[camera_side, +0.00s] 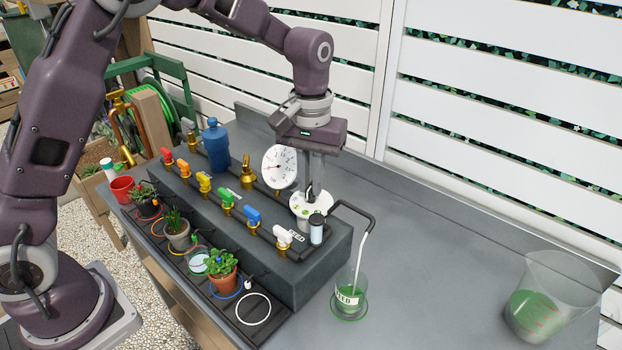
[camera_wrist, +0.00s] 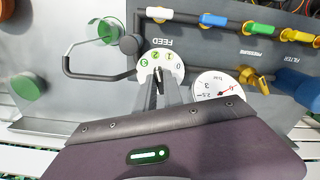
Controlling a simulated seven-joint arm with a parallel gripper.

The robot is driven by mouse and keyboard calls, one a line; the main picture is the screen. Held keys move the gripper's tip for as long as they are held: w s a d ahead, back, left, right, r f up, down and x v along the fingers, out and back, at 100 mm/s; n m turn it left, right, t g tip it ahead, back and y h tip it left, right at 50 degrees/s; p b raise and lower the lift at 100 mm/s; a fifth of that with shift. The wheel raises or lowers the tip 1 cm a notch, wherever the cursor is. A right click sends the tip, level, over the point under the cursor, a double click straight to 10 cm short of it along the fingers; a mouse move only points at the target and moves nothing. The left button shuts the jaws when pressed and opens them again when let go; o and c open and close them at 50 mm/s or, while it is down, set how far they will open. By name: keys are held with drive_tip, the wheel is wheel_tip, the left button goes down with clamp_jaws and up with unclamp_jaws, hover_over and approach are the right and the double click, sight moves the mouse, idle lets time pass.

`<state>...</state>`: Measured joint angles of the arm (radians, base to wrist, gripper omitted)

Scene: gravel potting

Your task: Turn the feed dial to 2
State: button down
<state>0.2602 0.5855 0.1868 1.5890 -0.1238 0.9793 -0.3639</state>
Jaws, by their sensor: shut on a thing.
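The feed dial (camera_side: 303,207) is a white round plate with green number marks on the dark manifold block, by the FEED label. It also shows in the wrist view (camera_wrist: 171,67), upside down, with 3, 2, 1 and 0 around its rim. My gripper (camera_side: 313,188) points down over the dial, and its fingers (camera_wrist: 158,90) are shut on the dark knob (camera_wrist: 158,74) at the dial's centre. The knob's visible end points roughly toward the 2, but the fingers hide much of it, so its exact setting is unclear.
A white pressure gauge (camera_side: 279,166) stands close beside my gripper. Coloured valves, such as the blue one (camera_side: 252,215), line the block. A bent black pipe (camera_side: 352,212) leads over a glass with green liquid (camera_side: 349,297). A clear beaker (camera_side: 555,290) stands right; the bench between is clear.

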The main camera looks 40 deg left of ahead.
drive_tip(key=shift+r, duration=0.1)
idle(0.4)
drive_tip(key=c, duration=1.5)
unclamp_jaws()
drive_tip(key=shift+o, duration=0.2)
wheel_tip(320, 180, up, 7)
drive_tip(key=s+a+r+t, duration=0.1)
drive_tip(key=s+a+r, duration=0.2)
drive_tip(key=s+r, duration=0.4)
drive_tip(key=s+a+f+m+t, duration=0.1)
drive_tip(key=s+m+t, duration=0.1)
drive_tip(key=s, duration=0.8)
drive_tip(key=s+a+f+m+t, duration=0.1)
drive_tip(key=s+a+t, duration=0.1)
drive_tip(key=s, duration=0.8)
drive_tip(key=shift+m+t, duration=0.3)
drive_tip(key=shift+m, duration=0.1)
